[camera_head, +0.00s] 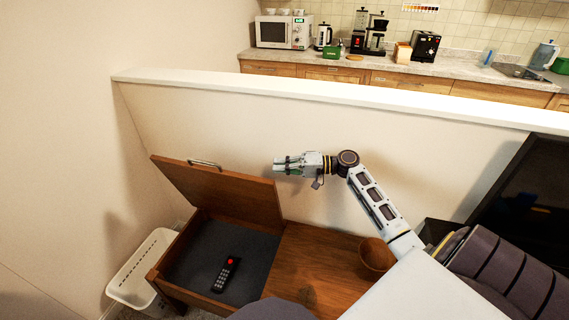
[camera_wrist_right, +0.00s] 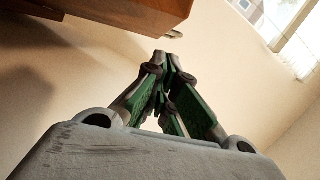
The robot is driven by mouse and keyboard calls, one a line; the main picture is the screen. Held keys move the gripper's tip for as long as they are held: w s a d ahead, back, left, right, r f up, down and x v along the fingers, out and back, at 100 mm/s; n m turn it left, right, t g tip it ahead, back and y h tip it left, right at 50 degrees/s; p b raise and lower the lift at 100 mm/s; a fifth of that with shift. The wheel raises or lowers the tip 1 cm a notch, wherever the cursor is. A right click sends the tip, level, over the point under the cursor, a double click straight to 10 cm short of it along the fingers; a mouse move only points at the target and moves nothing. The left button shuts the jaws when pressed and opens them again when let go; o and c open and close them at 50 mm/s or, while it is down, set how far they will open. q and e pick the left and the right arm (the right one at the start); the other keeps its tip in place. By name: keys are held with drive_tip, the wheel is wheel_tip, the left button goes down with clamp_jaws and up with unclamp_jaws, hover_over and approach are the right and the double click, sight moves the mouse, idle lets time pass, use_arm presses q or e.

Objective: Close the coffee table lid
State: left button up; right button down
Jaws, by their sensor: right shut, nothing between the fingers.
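The coffee table (camera_head: 320,264) is brown wood, with an open compartment on its left side. Its lid (camera_head: 225,192) stands raised and tilted at the back of the compartment, with a metal handle (camera_head: 204,164) on its upper edge. The lid's wooden edge also seems to show at the top left of the right wrist view (camera_wrist_right: 150,12). A black remote with a red button (camera_head: 226,274) lies on the dark compartment floor. My right gripper (camera_head: 276,165) is shut and empty, behind and to the right of the lid's top, apart from it. In the wrist view its fingertips (camera_wrist_right: 168,58) meet. My left gripper is not in view.
A wooden bowl (camera_head: 376,255) stands on the table's fixed right part. A white basket (camera_head: 145,270) is on the floor at left. A low wall (camera_head: 330,105) runs behind the table, with a kitchen counter beyond. A dark screen (camera_head: 525,195) is at right.

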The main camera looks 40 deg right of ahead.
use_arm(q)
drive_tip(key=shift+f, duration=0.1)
use_arm(e)
drive_tip(key=shift+s+a+f, duration=0.2)
drive_tip(key=shift+s+a, duration=0.2)
drive_tip(key=shift+a, duration=0.1)
drive_tip(key=shift+s+a+f, duration=0.15)
drive_tip(key=shift+s+a, duration=0.25)
drive_tip(key=shift+a, duration=0.1)
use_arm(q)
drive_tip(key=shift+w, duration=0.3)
use_arm(e)
drive_tip(key=shift+a, duration=0.1)
